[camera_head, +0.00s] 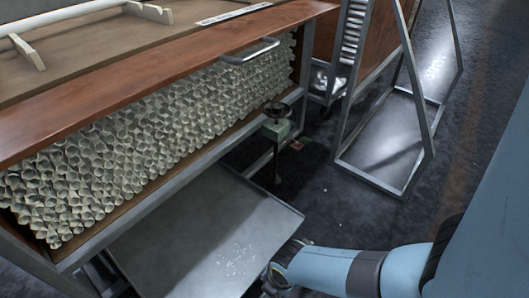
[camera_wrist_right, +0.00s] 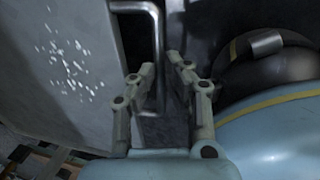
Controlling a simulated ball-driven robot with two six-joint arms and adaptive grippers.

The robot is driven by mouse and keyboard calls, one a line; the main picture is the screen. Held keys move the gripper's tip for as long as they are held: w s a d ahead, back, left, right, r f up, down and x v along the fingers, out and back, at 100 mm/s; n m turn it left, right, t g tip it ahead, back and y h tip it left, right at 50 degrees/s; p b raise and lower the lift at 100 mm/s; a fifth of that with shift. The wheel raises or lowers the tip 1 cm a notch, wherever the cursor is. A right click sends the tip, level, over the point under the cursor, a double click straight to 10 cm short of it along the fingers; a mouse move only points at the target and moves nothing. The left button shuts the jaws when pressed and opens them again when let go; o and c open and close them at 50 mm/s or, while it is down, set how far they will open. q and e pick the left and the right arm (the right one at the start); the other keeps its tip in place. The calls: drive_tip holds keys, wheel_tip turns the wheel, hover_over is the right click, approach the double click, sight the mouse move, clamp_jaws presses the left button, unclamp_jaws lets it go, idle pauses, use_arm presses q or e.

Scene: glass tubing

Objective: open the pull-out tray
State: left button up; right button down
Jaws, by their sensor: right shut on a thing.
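The grey metal pull-out tray (camera_head: 205,240) sticks out from under the bench, low down, with white specks on its bare floor. In the right wrist view the tray (camera_wrist_right: 75,75) fills the left side, and its bent metal handle (camera_wrist_right: 157,35) runs down between my fingers. My right gripper (camera_wrist_right: 161,68) is shut on this handle. In the head view my right arm reaches in from the right to the tray's front edge, and the gripper there is mostly hidden by my own wrist. My left gripper is not in view.
Above the tray, a bin of stacked glass tubes (camera_head: 150,130) sits under a wooden bench edge (camera_head: 130,85) with a metal handle (camera_head: 250,52). A metal frame rack (camera_head: 385,165) stands farther right on dark floor.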

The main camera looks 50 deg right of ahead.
drive_tip(key=shift+s+f, duration=0.1)
drive_tip(key=shift+s, duration=0.15)
drive_tip(key=c, duration=1.4)
unclamp_jaws()
drive_tip(key=shift+w, duration=0.1)
drive_tip(key=r, duration=0.4)
drive_tip(key=s+r, duration=0.1)
drive_tip(key=r, duration=0.3)
drive_tip(key=s+r, duration=0.1)
drive_tip(key=r, duration=0.3)
drive_tip(key=shift+s, duration=0.15)
drive_tip(key=shift+f, duration=0.1)
